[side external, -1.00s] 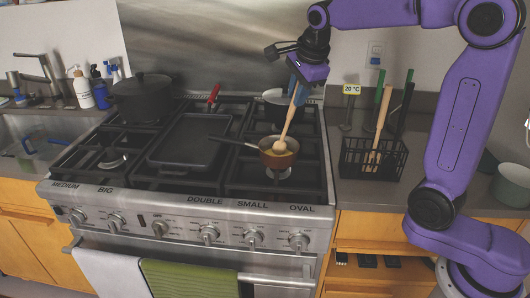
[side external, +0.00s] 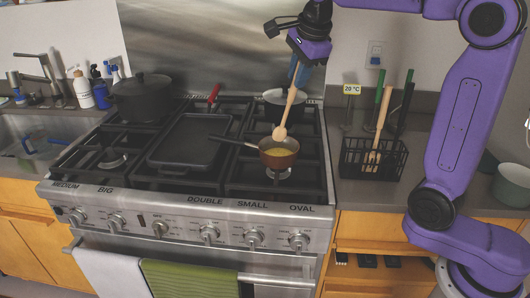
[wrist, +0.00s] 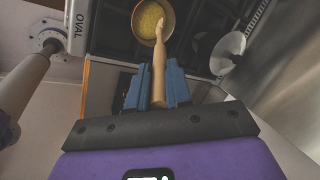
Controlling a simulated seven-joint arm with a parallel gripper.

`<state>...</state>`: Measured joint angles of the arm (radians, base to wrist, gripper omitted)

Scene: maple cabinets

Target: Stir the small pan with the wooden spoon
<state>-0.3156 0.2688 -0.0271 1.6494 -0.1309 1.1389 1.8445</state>
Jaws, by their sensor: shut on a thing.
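The small copper pan (side external: 278,160) sits on the front right burner, its long handle pointing left. It holds yellow contents, which also show in the pan in the wrist view (wrist: 140,20). My gripper (side external: 298,76) is above and behind the pan, shut on the handle of the wooden spoon (side external: 289,108). The spoon hangs tilted, head down. Its head is at the height of the pan's back rim in the side view and overlaps the pan's right side in the wrist view (wrist: 159,45). It appears lifted clear of the contents.
A black pot (side external: 143,100) is at the back left. A black utensil basket (side external: 370,157) stands on the right counter, with several upright utensils.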

